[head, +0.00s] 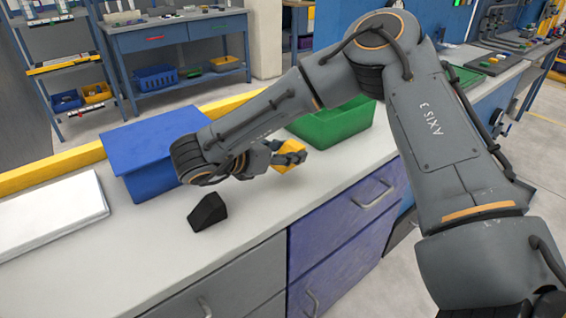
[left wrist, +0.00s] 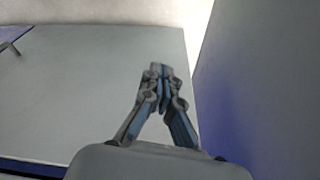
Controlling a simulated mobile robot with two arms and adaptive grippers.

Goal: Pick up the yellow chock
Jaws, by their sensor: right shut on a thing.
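The yellow chock (head: 288,164) is in the jaws of my right gripper (head: 292,158), in front of the green bin in the head view. My right gripper is shut on it, and the fingers hide part of it. It appears to be just above the grey worktop (head: 255,215); the exact gap cannot be told. My left gripper is outside the head view. In the left wrist view my left gripper (left wrist: 159,72) has its fingertips together with nothing visible between them.
A black chock (head: 207,211) stands on the worktop, left of my right gripper. A white slab (head: 50,215) lies at the left. The worktop's front strip is clear.

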